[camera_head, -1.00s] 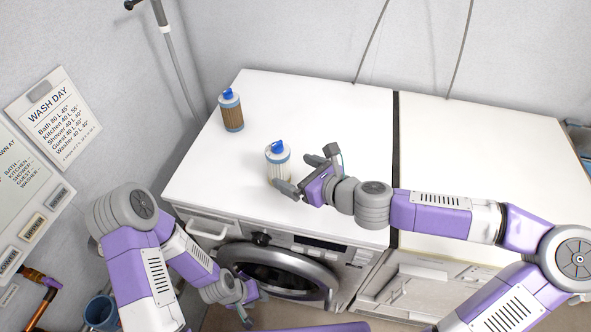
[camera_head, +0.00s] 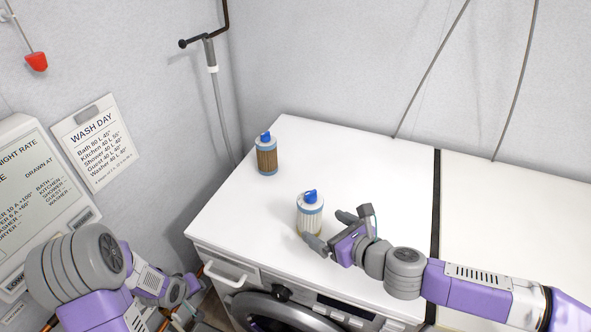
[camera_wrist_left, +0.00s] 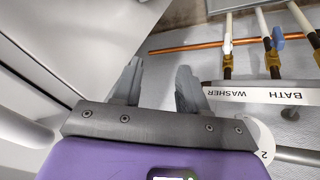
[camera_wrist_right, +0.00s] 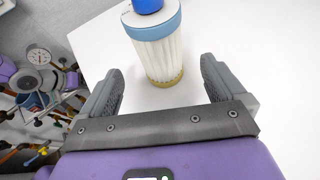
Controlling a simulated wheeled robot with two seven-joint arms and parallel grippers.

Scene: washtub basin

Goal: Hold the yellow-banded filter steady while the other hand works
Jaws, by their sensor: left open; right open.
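The yellow-banded filter (camera_head: 310,217) stands upright on the white top near its front edge. It has white pleats, a blue upper band and a blue cap. My right gripper (camera_head: 328,230) is open beside it, coming from the right. In the right wrist view the filter (camera_wrist_right: 158,50) shows between the open fingers, its yellow foot band near the fingertips; I cannot tell whether they touch it. My left gripper (camera_wrist_left: 160,72) is open and empty, low beside the machine, facing pipes and taps. In the head view the left fingers are not clearly visible.
A brown-pleated filter (camera_head: 266,158) with a blue cap stands farther back on the white top (camera_head: 370,170). A dark seam (camera_head: 436,215) divides the top at right. A washing machine door (camera_head: 285,315) is below. Taps and a label strip (camera_wrist_left: 270,90) face the left wrist.

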